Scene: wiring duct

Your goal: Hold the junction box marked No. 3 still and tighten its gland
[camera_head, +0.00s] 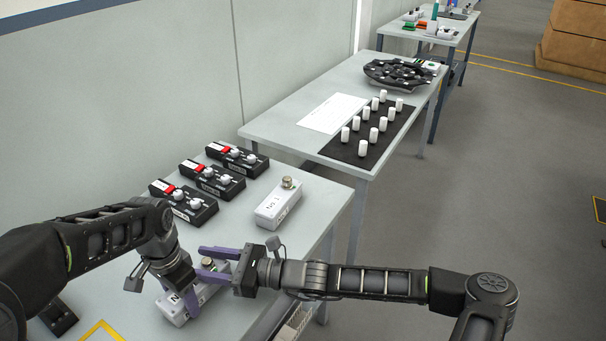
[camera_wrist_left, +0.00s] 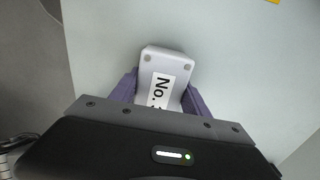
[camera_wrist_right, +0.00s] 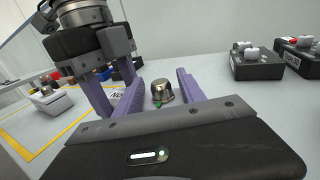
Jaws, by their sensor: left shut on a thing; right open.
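The white junction box (camera_head: 176,308) stands on the near table; its label starts "No." in the left wrist view (camera_wrist_left: 165,62), with the digit mostly hidden. My left gripper (camera_head: 188,298) is shut on the box, one purple finger on each side, as the left wrist view shows. The box's metal gland (camera_head: 208,264) is at its far end. My right gripper (camera_head: 204,264) is open around the gland. In the right wrist view the gland (camera_wrist_right: 162,91) sits between the two fingers with gaps visible; contact cannot be told.
Another white box with a gland (camera_head: 280,204) stands farther back. Several black switch boxes (camera_head: 212,180) line the wall side. A yellow outline (camera_head: 102,331) marks the table's near part. A second table (camera_head: 258,128) holds white cylinders on a black mat (camera_head: 346,158).

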